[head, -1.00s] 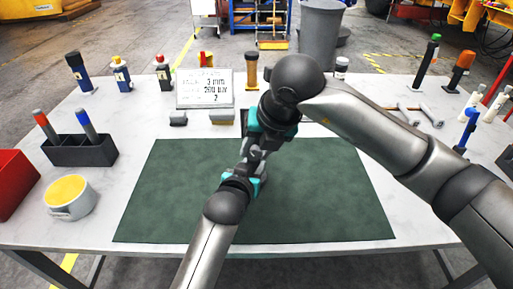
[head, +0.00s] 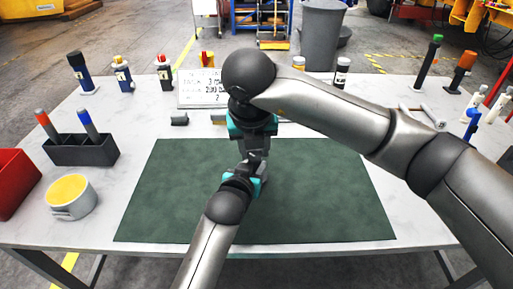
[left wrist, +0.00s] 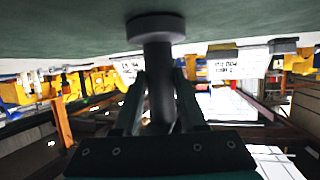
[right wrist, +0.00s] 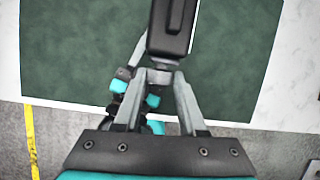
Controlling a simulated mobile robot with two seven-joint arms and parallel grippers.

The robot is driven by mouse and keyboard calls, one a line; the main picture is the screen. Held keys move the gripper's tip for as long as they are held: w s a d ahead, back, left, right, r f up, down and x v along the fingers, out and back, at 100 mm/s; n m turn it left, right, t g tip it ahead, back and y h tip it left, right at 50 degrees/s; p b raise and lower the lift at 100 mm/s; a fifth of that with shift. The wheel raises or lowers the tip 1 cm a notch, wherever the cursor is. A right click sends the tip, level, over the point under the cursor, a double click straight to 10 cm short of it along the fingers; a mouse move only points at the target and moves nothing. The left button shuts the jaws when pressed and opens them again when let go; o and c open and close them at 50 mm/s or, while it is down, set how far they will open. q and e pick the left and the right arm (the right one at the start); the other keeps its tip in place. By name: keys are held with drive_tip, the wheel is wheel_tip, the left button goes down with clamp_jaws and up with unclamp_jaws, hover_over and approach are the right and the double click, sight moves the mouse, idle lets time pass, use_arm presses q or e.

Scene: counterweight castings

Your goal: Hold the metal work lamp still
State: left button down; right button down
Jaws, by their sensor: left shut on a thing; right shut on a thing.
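The work lamp stands on the green mat (head: 170,200); in the head view it is mostly hidden by my arms. The left wrist view shows its round dark base (left wrist: 155,27) on the mat and its grey stem (left wrist: 160,85). My left gripper (left wrist: 157,78) is shut on the stem; it also shows in the head view (head: 250,167). In the right wrist view a black lamp head (right wrist: 172,28) has a narrow metal neck below it. My right gripper (right wrist: 160,75) is shut at this neck, above my left gripper. It also shows in the head view (head: 257,147).
A black holder with two markers (head: 80,150), a cup with yellow contents (head: 70,196) and a red bin (head: 14,182) are at left. A white sign (head: 200,88) and several bottles line the back. Tools (head: 425,113) lie at right. Much of the mat is bare.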

drive_tip(key=shift+a+h, duration=0.25)
drive_tip(key=shift+h, duration=0.95)
drive_tip(key=shift+n, duration=0.3)
drive_tip(key=shift+c, duration=2.3)
unclamp_jaws()
